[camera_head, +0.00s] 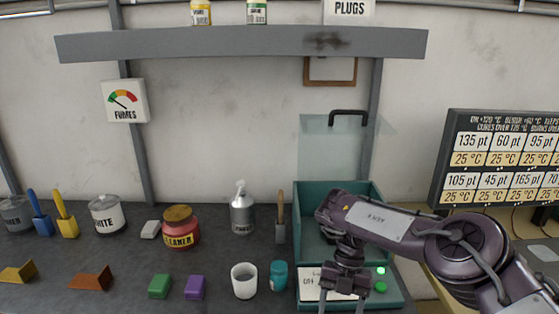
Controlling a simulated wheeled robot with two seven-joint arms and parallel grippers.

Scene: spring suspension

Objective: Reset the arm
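My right arm (395,225) is dark purple and comes in from the right edge. It reaches over a teal box (308,232) and bends down in front of it. My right gripper (343,303) points down before the box's front panel, over a white label. Its two fingers are spread with a gap between them, and I see nothing held. The fingertips run to the bottom edge of the picture. My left arm and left gripper are not in view.
A white cup (244,281) and a teal cup (279,275) stand left of the box. A brush (281,222), spray can (242,212) and red cleaner jar (181,232) are behind. The box's clear lid (325,150) stands raised. A display (500,160) is at right.

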